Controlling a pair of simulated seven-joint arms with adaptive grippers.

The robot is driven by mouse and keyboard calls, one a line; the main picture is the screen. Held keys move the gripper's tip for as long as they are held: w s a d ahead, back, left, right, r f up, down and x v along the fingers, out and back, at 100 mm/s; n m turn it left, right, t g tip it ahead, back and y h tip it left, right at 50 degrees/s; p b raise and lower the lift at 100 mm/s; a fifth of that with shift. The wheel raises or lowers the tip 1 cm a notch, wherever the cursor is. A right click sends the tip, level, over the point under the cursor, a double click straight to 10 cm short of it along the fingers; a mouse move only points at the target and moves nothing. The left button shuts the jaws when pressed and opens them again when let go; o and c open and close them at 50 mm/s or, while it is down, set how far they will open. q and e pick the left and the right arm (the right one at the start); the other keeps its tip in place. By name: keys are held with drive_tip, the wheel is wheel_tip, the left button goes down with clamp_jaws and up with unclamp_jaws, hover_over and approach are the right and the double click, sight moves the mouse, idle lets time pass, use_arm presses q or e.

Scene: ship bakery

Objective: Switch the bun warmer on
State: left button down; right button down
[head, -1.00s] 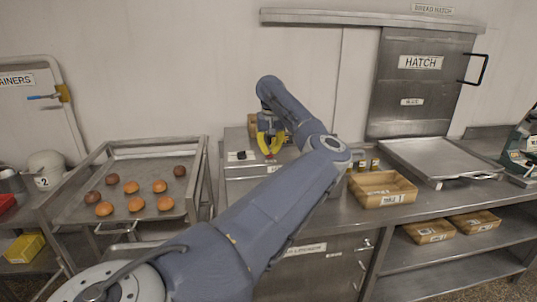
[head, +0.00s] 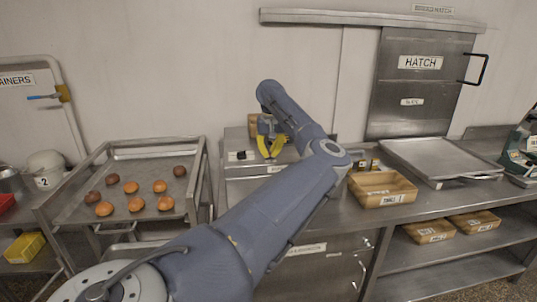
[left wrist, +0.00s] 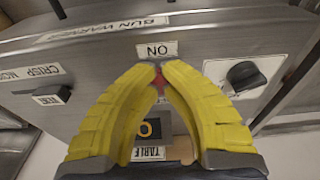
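The bun warmer (head: 238,171) is a steel box on the counter, partly behind my left arm in the head view. In the left wrist view its face (left wrist: 110,52) bears a plate (left wrist: 157,49) that reads "ON" upside down. My left gripper (left wrist: 160,69) has its yellow fingertips drawn together beside this plate. A small red part shows between and behind the tips, mostly hidden; I cannot tell whether they touch it. In the head view the left gripper (head: 270,155) points down at the warmer. My right gripper is not in view.
The warmer also has a black knob (left wrist: 243,76) and a black switch (left wrist: 49,99). A tray of buns (head: 150,189) stands to the left. A wooden crate (head: 381,190) and a bare steel tray (head: 440,157) are to the right, by the hatch (head: 420,85).

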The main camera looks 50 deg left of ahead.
use_arm(q)
drive_tip(key=shift+f, duration=0.35)
drive_tip(key=shift+r, duration=0.1)
idle(0.3)
drive_tip(key=shift+r, duration=3.35)
